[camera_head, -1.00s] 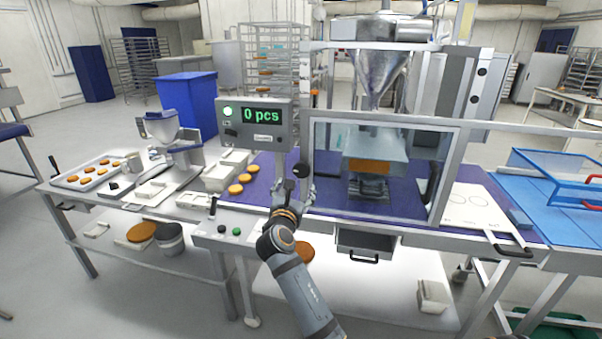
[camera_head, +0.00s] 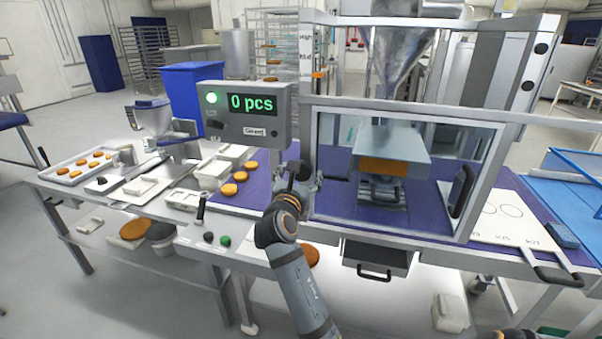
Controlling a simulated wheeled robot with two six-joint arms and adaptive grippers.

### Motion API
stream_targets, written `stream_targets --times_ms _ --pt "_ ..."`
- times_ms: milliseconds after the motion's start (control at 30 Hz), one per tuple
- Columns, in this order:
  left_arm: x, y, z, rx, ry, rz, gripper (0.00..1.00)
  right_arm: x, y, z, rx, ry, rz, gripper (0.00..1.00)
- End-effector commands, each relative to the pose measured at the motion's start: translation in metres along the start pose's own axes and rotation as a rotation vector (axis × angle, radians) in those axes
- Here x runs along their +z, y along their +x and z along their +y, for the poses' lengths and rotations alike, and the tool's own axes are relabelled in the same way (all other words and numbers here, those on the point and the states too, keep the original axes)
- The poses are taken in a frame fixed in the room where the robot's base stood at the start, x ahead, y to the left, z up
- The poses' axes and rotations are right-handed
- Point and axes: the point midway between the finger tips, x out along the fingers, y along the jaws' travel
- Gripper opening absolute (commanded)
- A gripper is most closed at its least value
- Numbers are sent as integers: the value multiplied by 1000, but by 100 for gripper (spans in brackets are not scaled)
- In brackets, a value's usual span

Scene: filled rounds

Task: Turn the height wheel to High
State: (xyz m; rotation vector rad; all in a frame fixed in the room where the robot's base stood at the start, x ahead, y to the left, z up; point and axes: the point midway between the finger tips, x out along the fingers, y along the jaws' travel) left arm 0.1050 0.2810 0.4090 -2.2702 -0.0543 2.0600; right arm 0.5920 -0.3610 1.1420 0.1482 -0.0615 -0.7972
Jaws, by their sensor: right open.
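The height wheel is a small dark round wheel (camera_head: 300,169) on the upright post left of the machine's clear window; my gripper largely covers it. My right gripper (camera_head: 300,183) is open, with its fingers up at the wheel; I cannot tell whether they touch it. A height scale (camera_head: 306,48) with small lettering runs up the post; its top word looks like "High". An orange pointer (camera_head: 319,75) stands beside the scale, below the lettering.
The display box (camera_head: 245,113) reading "0 pcs", with a green lamp, stands just left of the post. The framed clear guard (camera_head: 408,118) is close on the right. Orange rounds (camera_head: 236,177) lie left of the gripper. A drawer (camera_head: 377,257) sits below.

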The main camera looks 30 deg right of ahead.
Motion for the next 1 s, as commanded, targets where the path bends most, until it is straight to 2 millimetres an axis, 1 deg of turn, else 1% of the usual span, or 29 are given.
stream_targets --times_ms 67,100,400,500,767,1000 --pt "2 0 -1 -1 0 -4 40 0 0 0 0 0 0 76" --pt "3 0 -1 -1 1 -4 40 0 0 0 0 0 0 74" --pt "2 0 0 0 0 -3 40 0 0 0 0 0 0 33" --pt "1 0 1 1 0 -2 40 0 0 0 0 0 0 22" --pt "-2 -1 3 4 -2 3 40 0 0 0 0 35 -2 22" --pt "-3 -4 3 4 -2 4 40 0 0 0 0 173 -11 22"
